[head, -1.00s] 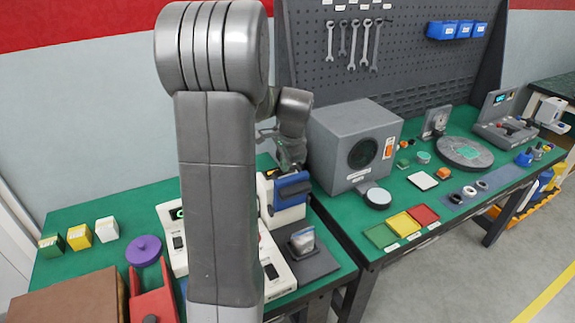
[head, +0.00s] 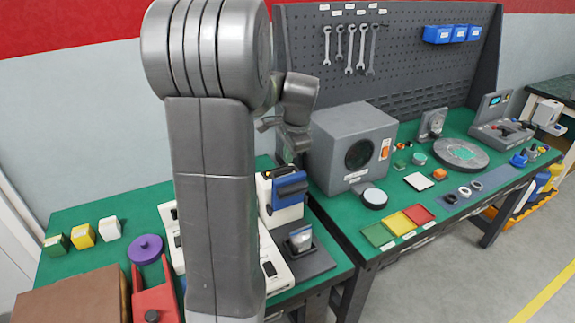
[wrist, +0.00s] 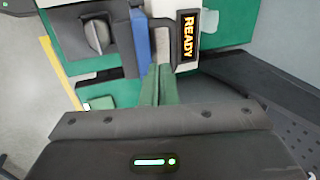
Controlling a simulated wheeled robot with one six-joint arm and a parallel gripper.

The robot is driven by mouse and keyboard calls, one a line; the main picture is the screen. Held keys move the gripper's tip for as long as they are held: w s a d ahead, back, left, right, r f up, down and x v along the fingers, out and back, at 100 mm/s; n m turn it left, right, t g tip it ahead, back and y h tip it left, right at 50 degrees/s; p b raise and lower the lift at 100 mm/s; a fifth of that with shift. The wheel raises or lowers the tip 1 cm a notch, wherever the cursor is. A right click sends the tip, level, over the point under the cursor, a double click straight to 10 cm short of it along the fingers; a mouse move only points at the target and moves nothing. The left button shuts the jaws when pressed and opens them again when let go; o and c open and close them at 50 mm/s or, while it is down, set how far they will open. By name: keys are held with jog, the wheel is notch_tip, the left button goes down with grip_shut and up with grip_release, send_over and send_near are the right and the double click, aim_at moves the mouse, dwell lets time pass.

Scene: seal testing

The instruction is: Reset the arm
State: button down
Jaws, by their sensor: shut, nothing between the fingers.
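My gripper (wrist: 160,84) is shut and empty in the wrist view, its two greenish fingers side by side. In the head view my arm stands upright in front, and its wrist bends down above the white device with a blue handle (head: 288,188). The gripper there is partly dark and small, above and behind that handle. In the wrist view the lit READY display (wrist: 188,35) shows just past the fingers, beside a blue part (wrist: 139,38).
A grey box with a round dark opening (head: 350,140) stands right of the wrist. Green, yellow and red trays (head: 403,224) lie further right. A purple disc (head: 146,249) is at left.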

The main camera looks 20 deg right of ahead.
notch_tip(320, 180, up, 6)
send_over(282, 170)
jog(key=s, duration=0.3)
jog(key=shift+w+d+r+b, duration=0.1)
jog(key=shift+d+b, duration=0.05)
jog(key=shift+b, duration=0.15)
jog(key=f, duration=0.3)
jog(key=s+f+p, duration=0.1)
jog(key=f, duration=0.5)
jog(key=shift+s+f, duration=0.1)
jog(key=shift+s, duration=0.1)
jog(key=w+f, duration=0.2)
jog(key=w, duration=0.1)
jog(key=shift+f+b, duration=0.25)
jog(key=shift+b, duration=0.15)
jog(key=shift+w+f, duration=0.1)
jog(key=shift+w, duration=0.15)
jog(key=shift+a, duration=0.25)
